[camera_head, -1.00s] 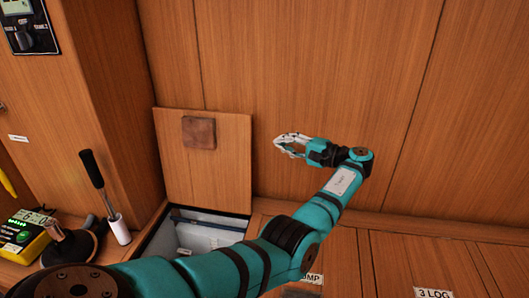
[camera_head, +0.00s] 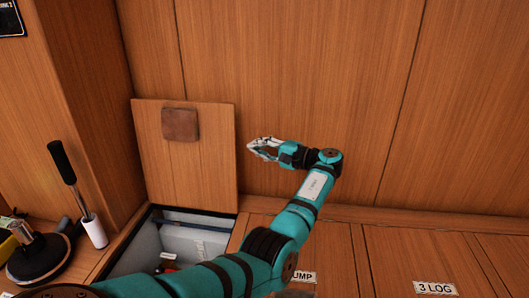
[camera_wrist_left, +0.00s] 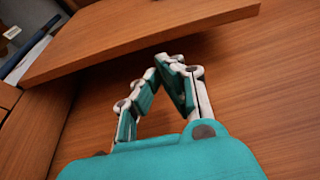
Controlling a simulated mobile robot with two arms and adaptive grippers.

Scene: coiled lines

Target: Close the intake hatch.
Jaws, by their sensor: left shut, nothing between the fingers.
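The intake hatch's wooden lid (camera_head: 190,165) stands open and upright at the back wall in the head view, with a brown square patch (camera_head: 180,124) on its face. Below it is the open hatch compartment (camera_head: 150,246), pale inside, partly hidden by my left arm. My left gripper (camera_head: 250,146) is shut and empty, just right of the lid's right edge, its fingers pointing left. In the left wrist view the fingers (camera_wrist_left: 165,62) meet at the tips below the lid's edge (camera_wrist_left: 150,38). I cannot tell whether they touch it. My right gripper is not in view.
A black-handled tool (camera_head: 68,175) in a white holder (camera_head: 95,232) and a dark round-based object (camera_head: 38,258) stand left of the compartment. Labelled wooden panels, one marked 3 LOG (camera_head: 435,288), lie to the right. The back wall is close behind my gripper.

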